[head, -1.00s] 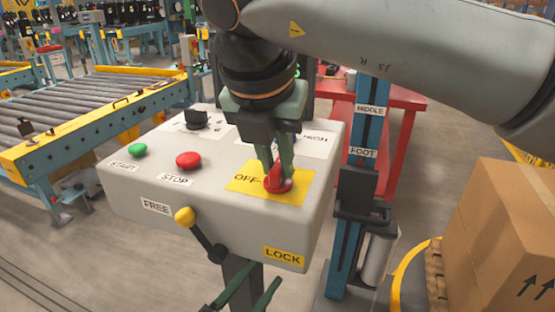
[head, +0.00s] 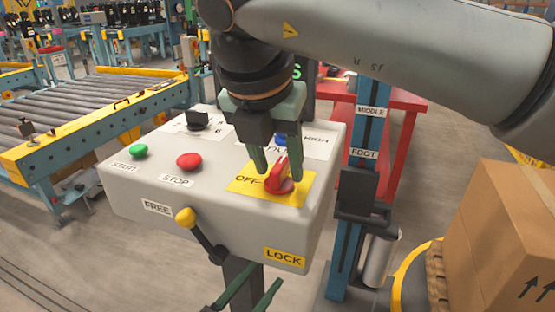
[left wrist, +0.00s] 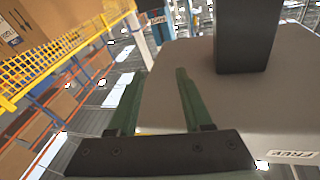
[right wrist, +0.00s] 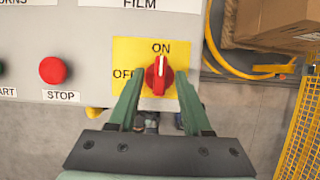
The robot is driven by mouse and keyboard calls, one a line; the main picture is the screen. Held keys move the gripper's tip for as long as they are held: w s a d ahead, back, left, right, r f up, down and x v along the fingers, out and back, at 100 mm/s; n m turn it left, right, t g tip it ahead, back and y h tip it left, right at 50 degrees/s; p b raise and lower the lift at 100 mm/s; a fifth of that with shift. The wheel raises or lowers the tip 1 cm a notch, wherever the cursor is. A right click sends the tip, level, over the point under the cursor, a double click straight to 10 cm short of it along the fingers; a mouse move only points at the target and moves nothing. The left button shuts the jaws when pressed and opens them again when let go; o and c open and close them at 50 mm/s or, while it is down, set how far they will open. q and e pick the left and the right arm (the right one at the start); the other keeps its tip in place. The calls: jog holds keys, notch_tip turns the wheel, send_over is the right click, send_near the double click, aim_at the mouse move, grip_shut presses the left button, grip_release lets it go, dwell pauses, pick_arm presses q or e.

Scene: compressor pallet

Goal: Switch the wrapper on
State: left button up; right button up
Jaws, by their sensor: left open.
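The red rotary switch (head: 281,183) sits on a yellow plate (head: 245,184) on top of the grey control box (head: 130,190). In the right wrist view the switch (right wrist: 158,80) has its white mark pointing up at the ON label. My right gripper (head: 277,174) is open, with one finger on each side of the switch and gaps visible between fingers and knob. My left gripper (head: 264,276) is open and empty, low in front of the box. In the left wrist view its fingers (left wrist: 160,73) are beside the box's grey underside and dark post.
The box also carries a green START button (head: 139,151), a red STOP button (head: 188,160) and a yellow-knobbed lever (head: 185,217) between FREE and LOCK labels. A blue post (head: 347,240) and cardboard boxes (head: 510,240) stand at the right. A roller conveyor (head: 90,112) is at the left.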

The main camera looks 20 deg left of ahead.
jog(key=shift+s+r, duration=0.15)
jog(key=shift+r, duration=0.3)
pick_arm(q)
jog(key=s+f+n+g+y+p, duration=0.1)
jog(key=f+g, duration=0.3)
jog(key=f, duration=0.4)
jog(key=s+f+n+g+y+p, duration=0.1)
jog(key=s+f+g+p, duration=0.1)
jog(key=f, duration=0.7)
jog(key=shift+s+a+f+n+g+y, duration=0.2)
jog(key=shift+s+f+n+g+y, duration=0.15)
jog(key=shift+s+g, duration=0.6)
pick_arm(e)
jog(key=v, duration=1.1)
jog(key=shift+r, duration=0.3)
jog(key=shift+s, duration=0.1)
